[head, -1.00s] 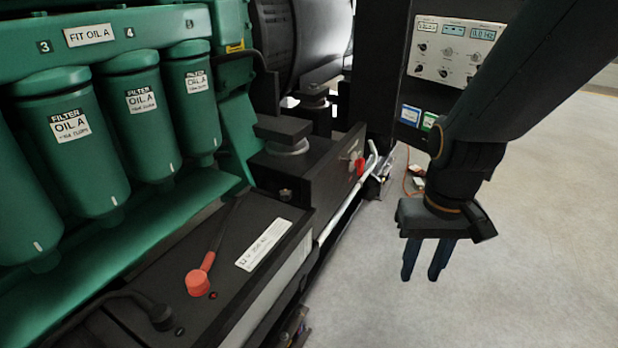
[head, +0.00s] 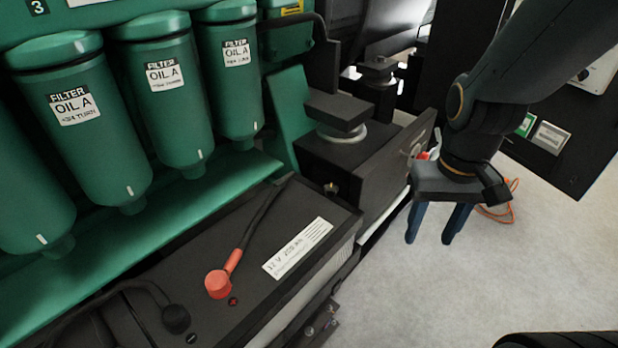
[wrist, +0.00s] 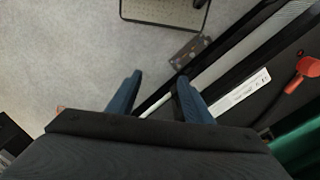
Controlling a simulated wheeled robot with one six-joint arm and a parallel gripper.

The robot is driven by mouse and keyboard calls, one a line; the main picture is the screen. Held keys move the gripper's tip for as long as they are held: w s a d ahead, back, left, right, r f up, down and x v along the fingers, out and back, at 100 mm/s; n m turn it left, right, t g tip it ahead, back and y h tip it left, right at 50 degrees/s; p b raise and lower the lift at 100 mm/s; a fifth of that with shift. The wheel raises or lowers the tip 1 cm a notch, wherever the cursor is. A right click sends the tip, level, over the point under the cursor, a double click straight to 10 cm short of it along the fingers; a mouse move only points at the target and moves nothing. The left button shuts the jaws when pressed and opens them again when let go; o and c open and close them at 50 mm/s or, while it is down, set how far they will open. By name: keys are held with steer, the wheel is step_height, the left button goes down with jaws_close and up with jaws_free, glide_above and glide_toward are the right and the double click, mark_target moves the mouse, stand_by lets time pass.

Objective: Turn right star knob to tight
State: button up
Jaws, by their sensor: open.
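My gripper (head: 429,238) hangs from the arm at the right of the head view, fingers pointing down. Its two blue fingers are apart with nothing between them. In the wrist view my gripper (wrist: 160,76) is also open and empty, above the floor beside the genset's edge. I cannot clearly make out a star knob. A small dark bracket (head: 320,325) with little round fittings, too small to identify, sits low beside the battery in the head view, apart from the gripper.
The black battery (head: 290,215) with a red terminal cap (head: 218,284) stands before the green oil filters (head: 180,95). A dark box (head: 360,165) lies left of my gripper. An orange cable (head: 497,214) lies on the floor. Open grey floor (head: 500,280) is at right.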

steer(key=w+a+n+h, duration=0.1)
steer(key=w+a+n, duration=0.2)
steer(key=w+n, duration=0.4)
steer(key=n+t+h+b, duration=0.2)
steer(key=n+t+b, duration=0.15)
steer(key=n, duration=1.75)
glide_toward(331, 187)
steer(key=f, duration=0.1)
steer(key=shift+x, duration=3.65)
steer(key=shift+d, duration=0.1)
steer(key=c, duration=1.1)
steer(key=shift+o, duration=0.2)
steer(key=shift+r+m+p, duration=0.1)
steer(key=shift+m+p, duration=0.2)
